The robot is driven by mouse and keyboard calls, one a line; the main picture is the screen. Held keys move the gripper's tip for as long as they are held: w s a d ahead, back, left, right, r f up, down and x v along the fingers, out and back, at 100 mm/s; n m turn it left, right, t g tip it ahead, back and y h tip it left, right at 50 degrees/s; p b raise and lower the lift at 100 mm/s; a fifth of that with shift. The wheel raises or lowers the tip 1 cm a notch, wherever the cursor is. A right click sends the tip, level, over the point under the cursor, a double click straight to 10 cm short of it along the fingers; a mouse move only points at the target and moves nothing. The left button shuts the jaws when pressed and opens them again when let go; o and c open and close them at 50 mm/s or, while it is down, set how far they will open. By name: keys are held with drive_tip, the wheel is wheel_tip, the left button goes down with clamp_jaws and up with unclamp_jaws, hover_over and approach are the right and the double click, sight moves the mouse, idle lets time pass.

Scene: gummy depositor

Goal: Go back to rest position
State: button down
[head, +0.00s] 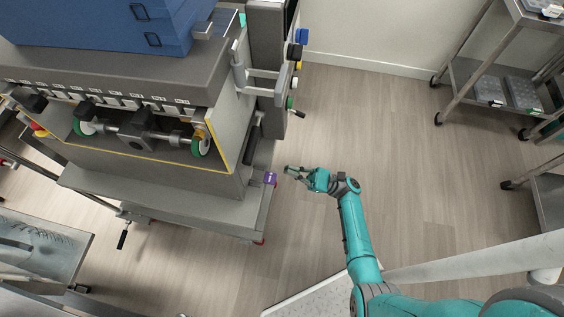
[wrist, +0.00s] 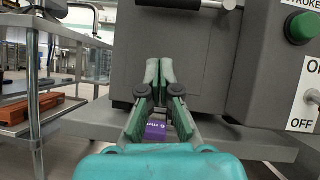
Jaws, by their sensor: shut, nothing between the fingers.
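My gripper (head: 290,170) is at the end of my teal arm, to the right of the grey depositor machine (head: 150,190) in the head view. In the wrist view my gripper (wrist: 159,72) has its fingertips together with nothing between them, in front of the machine's grey side (wrist: 190,50). A purple block with white lettering (wrist: 155,129) shows behind and between the finger links. The same purple block (head: 270,178) sits at the right edge of the machine's lower ledge in the head view, just left of my fingertips and apart from them.
A green button (wrist: 302,27) and an OFF switch panel (wrist: 308,100) are at the right in the wrist view. A shelved cart (head: 490,85) stands at the upper right of the head view, and a metal tray table (head: 60,240) at lower left. The floor (head: 400,140) right of the machine is clear.

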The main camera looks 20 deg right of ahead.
drive_tip(key=shift+s+d+f, duration=0.1)
drive_tip(key=shift+d, duration=0.05)
drive_tip(key=s+a+f+n+g+h, duration=0.3)
drive_tip(key=s+a+f+h, duration=0.85)
drive_tip(key=s+f, duration=0.35)
drive_tip(key=s+d+f+n+h, duration=0.2)
drive_tip(key=s+n+h, duration=0.15)
drive_tip(key=s, duration=0.35)
drive_tip(key=s+d+r+n+t+h, duration=0.1)
drive_tip(key=s+d+r+n+h, duration=0.45)
drive_tip(key=r, duration=0.35)
drive_tip(key=s+d+r+n+t, duration=0.1)
drive_tip(key=r+n, duration=0.3)
drive_tip(key=r, duration=0.7)
drive_tip(key=s+d+r+n+t, duration=0.1)
drive_tip(key=r+n+t, duration=0.3)
drive_tip(key=r, duration=0.7)
drive_tip(key=shift+s+d+r+n+h, duration=0.15)
drive_tip(key=shift+s+d+n+h, duration=0.3)
drive_tip(key=shift+n, duration=0.35)
